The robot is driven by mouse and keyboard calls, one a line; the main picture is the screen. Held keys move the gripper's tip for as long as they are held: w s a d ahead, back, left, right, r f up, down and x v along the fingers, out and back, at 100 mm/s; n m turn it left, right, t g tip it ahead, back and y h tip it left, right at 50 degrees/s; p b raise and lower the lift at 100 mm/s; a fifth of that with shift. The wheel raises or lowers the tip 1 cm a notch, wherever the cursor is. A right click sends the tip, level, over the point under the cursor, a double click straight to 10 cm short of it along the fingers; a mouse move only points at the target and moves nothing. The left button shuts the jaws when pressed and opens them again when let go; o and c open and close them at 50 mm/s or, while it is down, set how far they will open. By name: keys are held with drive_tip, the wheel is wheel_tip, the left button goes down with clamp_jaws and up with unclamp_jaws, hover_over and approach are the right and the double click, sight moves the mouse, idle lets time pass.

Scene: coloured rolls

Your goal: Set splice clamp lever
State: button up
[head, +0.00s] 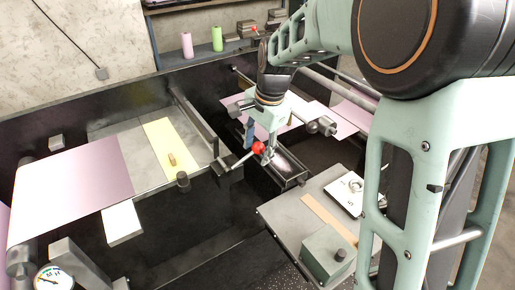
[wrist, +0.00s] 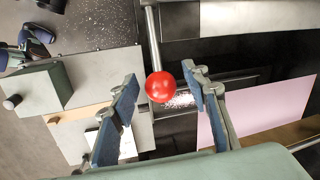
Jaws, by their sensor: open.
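The lever is a metal rod with a red ball knob (head: 258,148); its rod (head: 242,160) runs down left to a dark block (head: 222,172) by the left table's edge. In the wrist view the red ball (wrist: 160,87) sits between the fingertips, with gaps to both blue pads, and the rod (wrist: 152,40) runs up the picture. My gripper (head: 261,140) is open around or just over the ball; it also shows in the wrist view (wrist: 160,79). I cannot tell the exact depth between ball and fingers.
A pink sheet (head: 70,190) and a yellow strip (head: 168,150) lie on the left table (head: 112,127). A grey table (head: 285,210) at right holds a green box (head: 327,253) and a white card (head: 345,193). A dark tray (head: 290,165) is behind the lever. A shelf stands at the back.

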drive_tip(key=shift+f, duration=0.1)
drive_tip(key=shift+c, duration=0.6)
clamp_jaws()
